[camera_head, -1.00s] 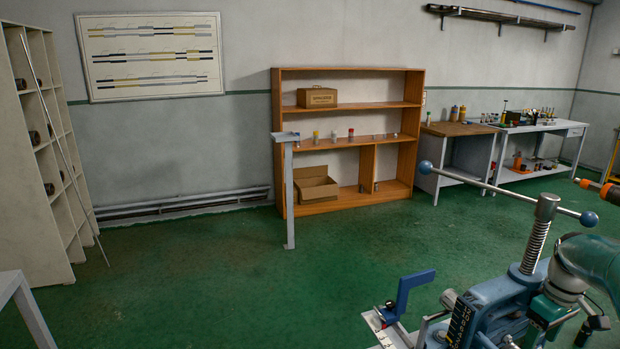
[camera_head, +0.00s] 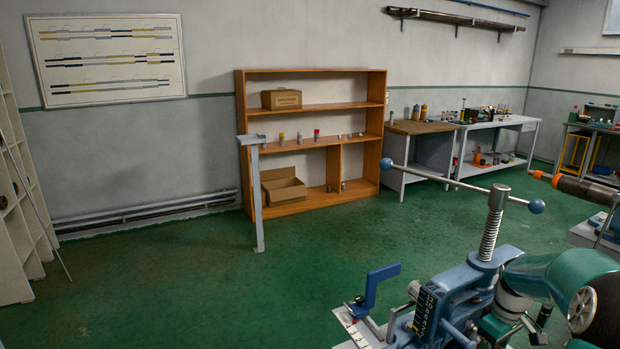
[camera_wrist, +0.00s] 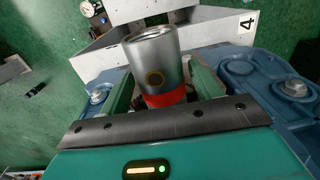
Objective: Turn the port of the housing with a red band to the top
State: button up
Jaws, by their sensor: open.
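The metal housing (camera_wrist: 153,57) with a red band (camera_wrist: 165,98) shows in the middle of the wrist view. It is a grey cylinder with an open rim at the far end and the red band near my gripper. My gripper (camera_wrist: 162,90) is open, with green parts on both sides of the housing; contact cannot be told. In the head view, a blue pipe vise (camera_head: 463,285) with a screw and T-handle stands at the lower right; the housing is not discernible there.
The T-handle bar (camera_head: 460,184) reaches out above the vise. A grey post (camera_head: 256,195) stands before the wooden shelf (camera_head: 310,72). An orange-tipped tool (camera_head: 545,177) shows at right.

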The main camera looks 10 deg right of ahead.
jog(key=c, duration=0.9)
jog(key=shift+h, duration=0.3)
jog(key=shift+h, duration=0.3)
jog(key=o, duration=1.1)
jog(key=shift+o, duration=0.2)
jog(key=shift+a, duration=0.1)
